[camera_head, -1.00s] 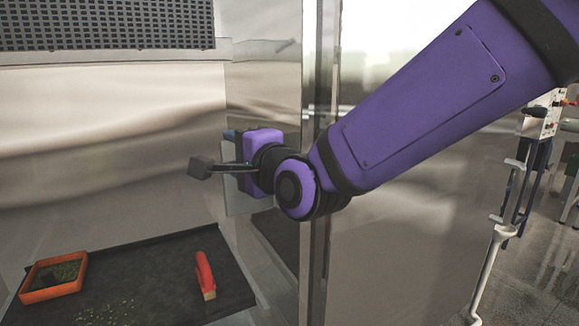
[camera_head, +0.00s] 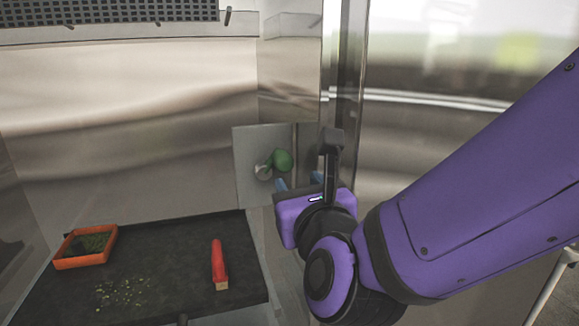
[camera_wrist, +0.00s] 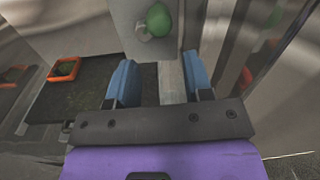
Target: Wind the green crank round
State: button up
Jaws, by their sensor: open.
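The green crank (camera_head: 281,160) is mounted on a grey plate (camera_head: 246,140) on the cabinet's right inner side, with a pale round hub at its lower left. In the wrist view the green crank (camera_wrist: 158,20) shows at the top, beyond the fingertips. My gripper (camera_head: 297,184) is just below and right of the crank in the head view, apart from it. Its two blue fingers stand open with a gap between them in the wrist view (camera_wrist: 158,80), and nothing is held.
A dark mat (camera_head: 150,285) lies on the cabinet floor. On it are an orange tray (camera_head: 82,262) with green bits, scattered crumbs (camera_head: 122,292) and a red-handled brush (camera_head: 218,262). A metal door-frame post (camera_head: 347,100) stands close right of my gripper.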

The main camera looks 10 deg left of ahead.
aim_at(286, 166)
jog(key=x, duration=0.8)
jog(key=shift+w, duration=0.2)
jog(key=shift+c, duration=0.3)
jog(key=c, duration=0.6)
